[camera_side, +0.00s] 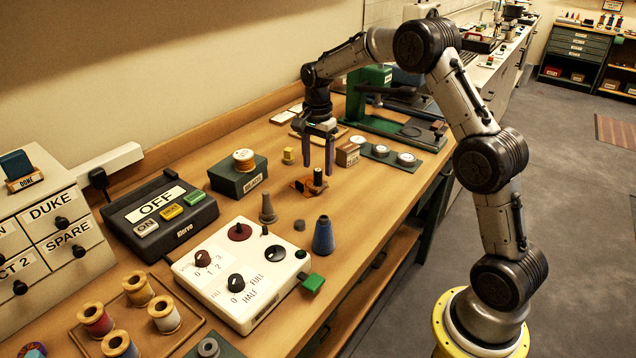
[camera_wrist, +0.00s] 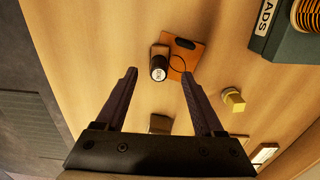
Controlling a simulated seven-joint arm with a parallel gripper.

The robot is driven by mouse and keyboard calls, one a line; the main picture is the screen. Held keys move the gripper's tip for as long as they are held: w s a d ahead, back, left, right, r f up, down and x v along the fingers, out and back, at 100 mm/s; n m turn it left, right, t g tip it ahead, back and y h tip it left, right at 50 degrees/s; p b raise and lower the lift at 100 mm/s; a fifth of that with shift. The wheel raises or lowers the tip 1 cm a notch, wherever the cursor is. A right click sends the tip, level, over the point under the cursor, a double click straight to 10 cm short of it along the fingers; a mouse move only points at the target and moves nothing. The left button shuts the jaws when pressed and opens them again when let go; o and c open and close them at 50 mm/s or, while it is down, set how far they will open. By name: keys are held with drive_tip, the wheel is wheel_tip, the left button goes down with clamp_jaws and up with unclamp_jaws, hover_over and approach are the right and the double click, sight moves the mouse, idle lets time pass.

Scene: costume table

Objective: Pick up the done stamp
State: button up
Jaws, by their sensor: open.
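A small stamp with a black, round-topped handle (camera_wrist: 158,66) stands upright on the wooden table. A pale label sits on its top, with lettering too small to read surely. It stands at the edge of a flat orange piece (camera_wrist: 184,54); in the side view the stamp (camera_side: 318,177) shows at the right part of the orange piece (camera_side: 302,186). My gripper (camera_side: 318,167) is open and points down above the stamp. In the wrist view the stamp lies between the fingertips of my gripper (camera_wrist: 160,73), further down, with nothing held.
A yellow block (camera_side: 289,156) and a green box (camera_side: 238,178) with a spool on top stand to the left. A wooden box (camera_side: 347,154) and a dark tray of round pieces (camera_side: 382,150) are behind right.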

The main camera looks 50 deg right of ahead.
sight(319, 169)
drive_tip(key=shift+s+d+f, duration=0.1)
drive_tip(key=shift+d+f, duration=0.05)
drive_tip(key=shift+f, duration=2.6)
clamp_jaws()
